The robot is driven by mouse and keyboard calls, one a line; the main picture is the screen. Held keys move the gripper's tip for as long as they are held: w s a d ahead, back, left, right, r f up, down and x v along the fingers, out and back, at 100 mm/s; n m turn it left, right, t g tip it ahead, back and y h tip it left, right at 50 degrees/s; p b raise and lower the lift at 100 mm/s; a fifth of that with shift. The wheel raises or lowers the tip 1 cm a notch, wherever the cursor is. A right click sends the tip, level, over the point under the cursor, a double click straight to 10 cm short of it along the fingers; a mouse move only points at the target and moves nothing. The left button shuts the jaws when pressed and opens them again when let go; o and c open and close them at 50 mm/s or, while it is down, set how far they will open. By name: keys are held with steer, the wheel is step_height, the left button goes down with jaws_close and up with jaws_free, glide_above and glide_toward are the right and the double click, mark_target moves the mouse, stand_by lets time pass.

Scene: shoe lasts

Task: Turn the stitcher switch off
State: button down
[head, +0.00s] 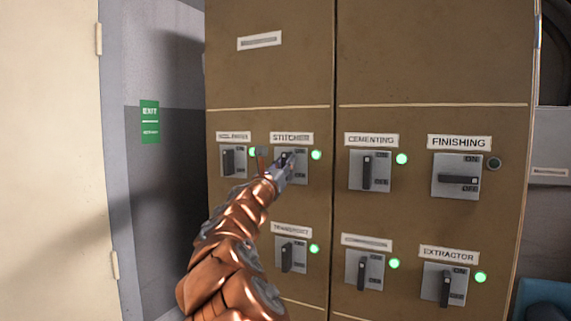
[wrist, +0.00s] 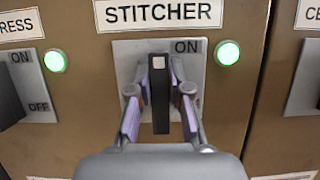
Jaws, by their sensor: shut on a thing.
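The stitcher switch (wrist: 160,88) is a black handle on a grey plate under the STITCHER label (wrist: 158,13). Its handle stands upright, with ON printed at the plate's upper right. The green lamp (wrist: 227,53) beside it is lit. My gripper (wrist: 159,115) is shut on the handle, one finger on each side. In the head view my gripper (head: 283,170) reaches the stitcher plate (head: 302,173) from the lower left and covers much of the switch. The OFF mark is hidden in the wrist view.
The cementing switch (head: 367,171) is to the right, with its lamp lit. The finishing switch (head: 458,180) lies horizontal and its lamp (head: 494,163) is dark. Another switch (head: 228,161) is close on the left. Three more switches sit in the row below.

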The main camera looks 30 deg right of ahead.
steer(key=shift+m+g, duration=0.4)
steer(key=shift+m, duration=0.3)
steer(key=m+g, duration=0.1)
steer(key=m, duration=0.2)
steer(key=m+g+h, duration=0.1)
steer(key=m+g, duration=0.1)
steer(key=m, duration=0.2)
steer(key=shift+s+d+p, duration=0.1)
steer(key=shift+s+p, duration=0.1)
steer(key=shift+p, duration=0.15)
steer(key=m+g, duration=0.1)
steer(key=m, duration=0.1)
steer(key=m+g, duration=0.1)
steer(key=shift+s+d+f+m, duration=0.1)
steer(key=shift+f+m, duration=0.1)
steer(key=shift+m, duration=0.2)
steer(key=m+g+y, duration=0.1)
steer(key=m, duration=0.2)
steer(key=m+g, duration=0.1)
steer(key=m, duration=0.2)
steer(key=m+g+y, duration=0.1)
steer(key=m, duration=0.3)
steer(key=shift+s+d+f+y+p, duration=0.1)
steer(key=shift+s+f+y+p, duration=0.1)
steer(key=shift+f+y+p, duration=0.15)
steer(key=shift+f, duration=0.1)
steer(key=c, duration=1.1)
jaws_free()
